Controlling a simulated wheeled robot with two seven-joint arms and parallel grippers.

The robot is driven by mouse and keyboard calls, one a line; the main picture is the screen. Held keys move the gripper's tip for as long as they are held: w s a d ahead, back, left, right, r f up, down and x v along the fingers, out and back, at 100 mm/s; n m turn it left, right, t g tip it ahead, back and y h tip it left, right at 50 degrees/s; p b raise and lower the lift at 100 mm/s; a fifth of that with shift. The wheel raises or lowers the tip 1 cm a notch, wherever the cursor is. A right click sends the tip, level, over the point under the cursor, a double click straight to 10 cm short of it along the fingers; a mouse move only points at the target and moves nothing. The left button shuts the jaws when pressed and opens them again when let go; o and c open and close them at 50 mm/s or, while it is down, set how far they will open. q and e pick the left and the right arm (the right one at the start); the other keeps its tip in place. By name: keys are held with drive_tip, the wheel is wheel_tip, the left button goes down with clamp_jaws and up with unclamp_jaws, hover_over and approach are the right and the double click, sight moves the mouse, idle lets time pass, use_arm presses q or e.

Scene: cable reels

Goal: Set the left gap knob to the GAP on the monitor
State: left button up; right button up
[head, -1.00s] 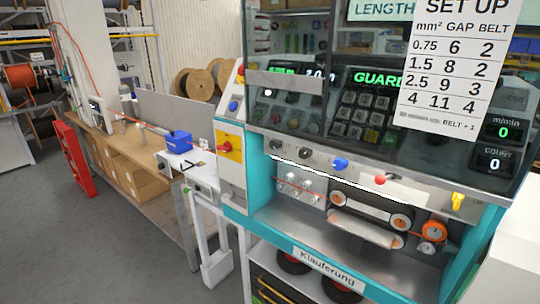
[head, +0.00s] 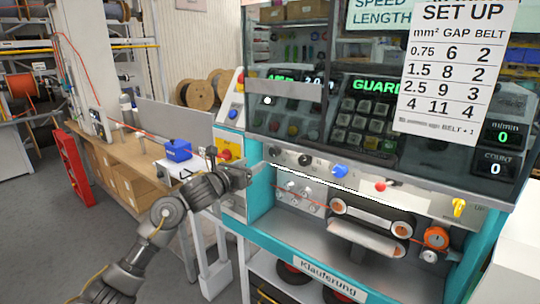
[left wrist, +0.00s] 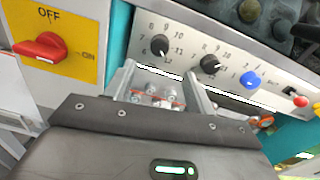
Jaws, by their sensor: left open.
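The left gap knob (left wrist: 160,45) is the leftmost black knob on the machine's panel, with a numbered dial around it. It also shows in the head view (head: 275,151). A second black knob (left wrist: 209,64) sits to its right. My left gripper (left wrist: 163,90) is open and empty, its fingers below the two black knobs in the wrist view and apart from them. In the head view the left gripper (head: 242,175) is left of and below the left knob. The monitor (head: 375,86) shows green "GUARD" text; its other readings are partly hidden. My right gripper is out of view.
A SET UP sheet (head: 455,70) lists gap and belt values and covers part of the monitor area. A blue knob (left wrist: 250,80) and red button (left wrist: 300,101) continue the panel row. A red switch (left wrist: 40,47) on a yellow plate is at the left.

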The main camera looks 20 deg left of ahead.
sight(272, 152)
use_arm(q)
drive_tip(key=p+x, duration=0.3)
drive_tip(key=x, duration=0.6)
drive_tip(key=shift+x, duration=0.75)
drive_tip(key=c, duration=1)
drive_tip(key=shift+f, duration=0.1)
